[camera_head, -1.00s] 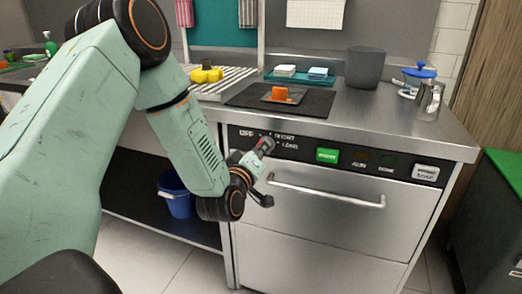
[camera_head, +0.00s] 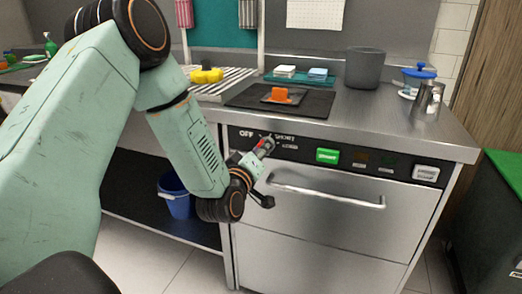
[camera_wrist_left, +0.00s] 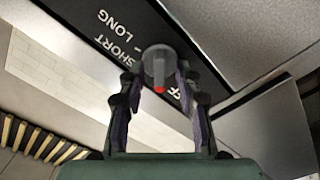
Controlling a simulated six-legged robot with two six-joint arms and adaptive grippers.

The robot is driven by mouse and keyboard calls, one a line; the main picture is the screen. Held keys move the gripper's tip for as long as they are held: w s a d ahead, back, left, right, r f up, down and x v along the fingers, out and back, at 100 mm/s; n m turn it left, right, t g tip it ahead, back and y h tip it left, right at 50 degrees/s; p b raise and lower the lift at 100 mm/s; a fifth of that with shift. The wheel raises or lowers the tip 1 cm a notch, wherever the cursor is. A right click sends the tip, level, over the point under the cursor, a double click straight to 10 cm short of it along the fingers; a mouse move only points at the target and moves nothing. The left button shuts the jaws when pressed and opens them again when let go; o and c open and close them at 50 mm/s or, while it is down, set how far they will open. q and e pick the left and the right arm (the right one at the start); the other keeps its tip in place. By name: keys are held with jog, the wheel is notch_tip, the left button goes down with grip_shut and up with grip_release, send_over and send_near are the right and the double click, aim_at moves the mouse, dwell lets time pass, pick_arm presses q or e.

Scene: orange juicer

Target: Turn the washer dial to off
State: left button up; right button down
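The washer dial (camera_wrist_left: 158,62) is a grey round knob with a red mark, on the black panel of the washer (camera_head: 330,215). In the left wrist view the red mark points down, between the SHORT and OFF labels. The OFF label is partly hidden there by a finger; in the head view OFF (camera_head: 246,134) shows left of the dial. My left gripper (camera_head: 264,146) is at the dial, its fingers (camera_wrist_left: 159,82) on either side of it and apparently closed on it; exact contact is hard to see. My right gripper is not in view.
The washer's bar handle (camera_head: 325,195) sticks out below the panel. A green button (camera_head: 327,156) and a white button (camera_head: 426,173) sit right of the dial. On the counter are a black mat (camera_head: 245,97) with an orange item, a grey pot (camera_head: 364,68) and a metal jug (camera_head: 427,101).

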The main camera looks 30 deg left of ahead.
pick_arm(q)
jog(key=v, duration=1.2)
jog(key=shift+r, duration=0.1)
jog(key=s+d+f+m+g+h+p, duration=0.1)
jog(key=s+d+f+m+g+h, duration=0.2)
jog(key=f, duration=0.5)
jog(key=s+d+f+m+g+h+p, duration=0.1)
jog(key=s+d+f+m+g, duration=0.25)
jog(key=f+g, duration=0.35)
jog(key=s+d+f+m+g+p, duration=0.1)
jog(key=s+f, duration=0.4)
jog(key=s, duration=0.5)
jog(key=s+d+f+m+g+p, duration=0.2)
jog(key=s+d+f+m+g, duration=0.1)
jog(key=s, duration=0.8)
notch_tip(320, 180, down, 2)
jog(key=m+g, duration=0.1)
jog(key=g, duration=0.2)
jog(key=shift+d+f+g, duration=0.15)
jog(key=shift+d+g, duration=0.15)
jog(key=shift+o, duration=0.3)
jog(key=shift+s, duration=0.1)
